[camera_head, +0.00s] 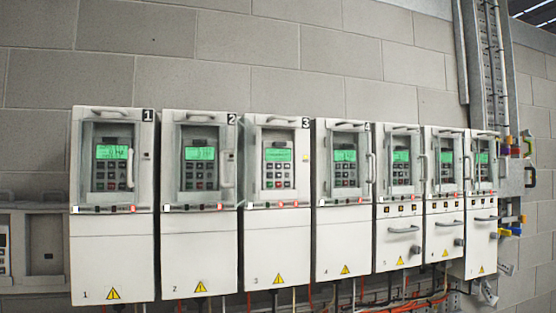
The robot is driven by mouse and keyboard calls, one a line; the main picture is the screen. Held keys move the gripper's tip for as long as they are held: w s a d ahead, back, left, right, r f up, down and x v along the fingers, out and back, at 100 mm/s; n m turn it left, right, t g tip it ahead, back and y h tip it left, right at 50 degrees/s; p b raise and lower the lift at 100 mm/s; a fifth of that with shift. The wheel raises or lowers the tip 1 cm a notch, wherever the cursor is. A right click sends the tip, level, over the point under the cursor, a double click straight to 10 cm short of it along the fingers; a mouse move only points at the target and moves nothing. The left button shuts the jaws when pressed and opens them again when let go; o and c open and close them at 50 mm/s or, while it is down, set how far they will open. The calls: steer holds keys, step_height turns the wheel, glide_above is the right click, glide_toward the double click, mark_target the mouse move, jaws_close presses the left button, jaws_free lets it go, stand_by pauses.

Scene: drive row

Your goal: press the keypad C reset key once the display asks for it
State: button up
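A row of white drive cabinets hangs on the wall, numbered from 1 at the left. Each has a dark keypad under a lit green display. Drive 1 (112,255) shows its display (111,152) and keypad (112,178). Drive 2 (199,250) has a display (199,153) and keypad (199,178). Drive 3 (277,245) has a display (278,155) and keypad (278,177). Drive 4 (343,240) has a display (345,156). The display text is too small to read surely. I cannot make out a letter C on any keypad. My gripper is not in view.
Vertical handles stand beside several keypads, such as drive 1's handle (130,168) and drive 4's handle (371,167). Red and orange cables (405,306) run below the cabinets. A metal cable duct (490,60) rises at the right. A grey box (45,248) sits at the left edge.

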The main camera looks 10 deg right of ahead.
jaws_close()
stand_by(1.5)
